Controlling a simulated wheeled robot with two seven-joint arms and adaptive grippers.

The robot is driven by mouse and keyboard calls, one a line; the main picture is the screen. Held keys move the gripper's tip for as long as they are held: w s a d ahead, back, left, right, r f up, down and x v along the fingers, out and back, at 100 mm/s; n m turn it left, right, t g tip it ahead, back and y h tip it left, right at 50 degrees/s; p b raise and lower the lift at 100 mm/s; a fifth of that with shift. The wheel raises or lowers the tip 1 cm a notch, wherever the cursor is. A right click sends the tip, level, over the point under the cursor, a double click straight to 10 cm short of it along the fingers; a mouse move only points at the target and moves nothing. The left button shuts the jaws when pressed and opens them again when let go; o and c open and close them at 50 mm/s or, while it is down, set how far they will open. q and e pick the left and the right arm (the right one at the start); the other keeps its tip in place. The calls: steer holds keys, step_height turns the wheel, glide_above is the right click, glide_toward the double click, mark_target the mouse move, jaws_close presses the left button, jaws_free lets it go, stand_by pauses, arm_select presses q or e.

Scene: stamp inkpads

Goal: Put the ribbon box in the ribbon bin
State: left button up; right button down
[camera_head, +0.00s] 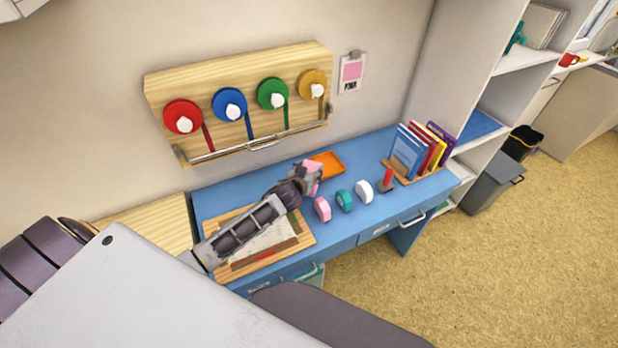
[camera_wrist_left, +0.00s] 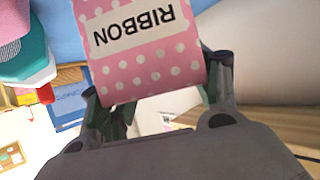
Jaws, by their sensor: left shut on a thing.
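The ribbon box (camera_wrist_left: 145,75) is pink with white dots and a white label reading RIBBON, upside down in the left wrist view. My left gripper (camera_wrist_left: 160,92) is shut on it, one finger on each side. In the head view the left gripper (camera_head: 306,180) holds the pink box (camera_head: 313,168) above the blue desk, just left of a shallow orange tray (camera_head: 328,164). No container in view has a legible ribbon bin label, so I cannot tell which is the bin. My right gripper is not in view.
A wooden ribbon board (camera_head: 240,70) hangs behind. A wooden board (camera_head: 300,232) with paper lies under my arm.

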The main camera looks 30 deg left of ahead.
arm_select(q)
steer(key=shift+f, duration=1.55)
steer(key=shift+f, duration=0.15)
steer(key=o, duration=1.2)
steer(key=shift+c, duration=0.2)
steer(key=v, duration=1.2)
steer(key=shift+b, duration=0.35)
steer(key=shift+o, duration=0.5)
